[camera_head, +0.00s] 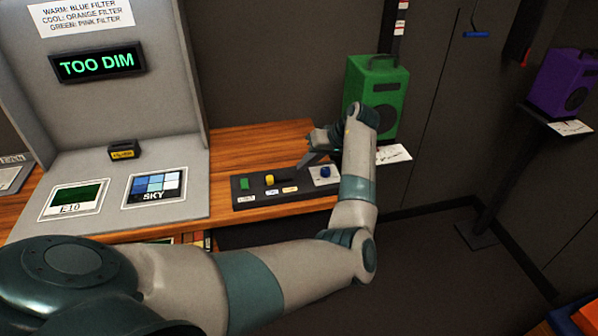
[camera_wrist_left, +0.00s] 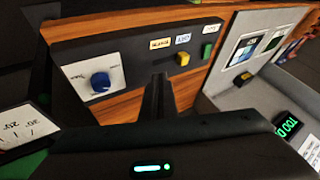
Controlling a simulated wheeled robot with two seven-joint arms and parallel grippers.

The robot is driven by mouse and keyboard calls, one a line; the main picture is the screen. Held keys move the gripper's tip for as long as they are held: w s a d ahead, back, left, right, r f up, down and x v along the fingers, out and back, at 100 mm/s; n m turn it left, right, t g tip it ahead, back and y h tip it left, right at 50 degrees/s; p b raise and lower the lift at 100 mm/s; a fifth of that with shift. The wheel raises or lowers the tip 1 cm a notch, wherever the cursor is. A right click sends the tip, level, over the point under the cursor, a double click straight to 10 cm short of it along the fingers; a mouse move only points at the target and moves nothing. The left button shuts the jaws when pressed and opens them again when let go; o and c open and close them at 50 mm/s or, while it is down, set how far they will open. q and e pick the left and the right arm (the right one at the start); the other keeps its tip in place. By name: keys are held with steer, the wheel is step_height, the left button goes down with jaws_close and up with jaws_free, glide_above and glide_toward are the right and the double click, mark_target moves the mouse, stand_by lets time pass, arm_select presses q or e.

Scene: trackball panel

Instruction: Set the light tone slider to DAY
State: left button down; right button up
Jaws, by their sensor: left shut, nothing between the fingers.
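The dark control panel (camera_head: 262,196) lies on the wooden desk. A yellow slider knob (camera_head: 269,180) stands on it near two small tinted labels, whose words are too small to read. The yellow knob also shows in the left wrist view (camera_wrist_left: 183,59). My left gripper (camera_head: 303,166) is shut and empty above the panel, to the right of the yellow knob and apart from it. Its dark fingers (camera_wrist_left: 159,92) point toward the panel in the left wrist view. My right gripper is not in view.
A green button (camera_head: 244,183) sits left of the yellow knob; a blue dial (camera_head: 325,171) sits right. A green speaker (camera_head: 377,98) stands behind my wrist. A grey booth with a "TOO DIM" display (camera_head: 97,63) and a SKY tile (camera_head: 154,186) stands left. Desk behind the panel is clear.

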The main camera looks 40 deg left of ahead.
arm_select(q)
steer(key=shift+b+v, duration=0.45)
steer(key=shift+v, duration=1.4)
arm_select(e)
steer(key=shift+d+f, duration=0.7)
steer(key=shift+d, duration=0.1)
arm_select(q)
steer(key=shift+d, duration=0.1)
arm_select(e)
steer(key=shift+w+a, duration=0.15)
